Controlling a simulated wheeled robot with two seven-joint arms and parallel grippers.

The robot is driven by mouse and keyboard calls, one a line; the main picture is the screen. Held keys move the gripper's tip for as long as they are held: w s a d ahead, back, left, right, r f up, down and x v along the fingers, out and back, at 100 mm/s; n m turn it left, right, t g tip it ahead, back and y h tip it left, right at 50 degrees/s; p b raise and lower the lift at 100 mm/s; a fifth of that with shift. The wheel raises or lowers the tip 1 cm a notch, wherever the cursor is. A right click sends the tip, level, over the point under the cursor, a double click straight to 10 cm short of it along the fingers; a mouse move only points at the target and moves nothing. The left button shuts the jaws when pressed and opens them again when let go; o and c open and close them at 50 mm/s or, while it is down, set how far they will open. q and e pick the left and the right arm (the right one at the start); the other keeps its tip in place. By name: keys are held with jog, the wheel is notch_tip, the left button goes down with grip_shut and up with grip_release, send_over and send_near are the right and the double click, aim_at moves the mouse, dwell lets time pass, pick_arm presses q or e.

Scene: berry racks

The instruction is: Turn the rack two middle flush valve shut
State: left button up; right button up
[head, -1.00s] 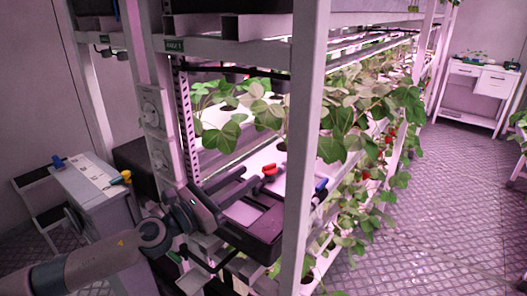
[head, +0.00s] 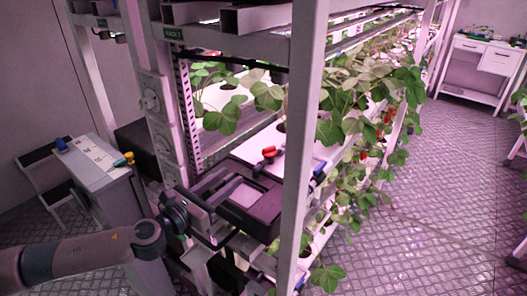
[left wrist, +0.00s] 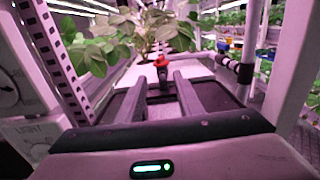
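A valve with a red handle (head: 268,152) sits at the near end of the middle shelf of the rack, above a dark tray. It also shows in the left wrist view as a red handle (left wrist: 161,61) on a dark stem. My left gripper (head: 243,178) is over the dark tray on the near side of the valve. In the left wrist view its two fingers (left wrist: 161,80) are apart, with the red handle straight ahead between their lines. I see nothing held. I cannot tell the handle's exact setting. My right gripper is not in view.
A white rack post (head: 303,130) stands to the right of the valve, with a blue handle (head: 319,170) beside it. Strawberry plants (head: 345,120) hang along the shelf. A cabinet (head: 95,170) with a yellow knob stands at the left. The aisle floor is clear.

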aim_at(266, 151)
pick_arm(q)
jog(key=p+x, duration=0.3)
jog(key=x, duration=1.3)
jog(key=shift+d, duration=0.1)
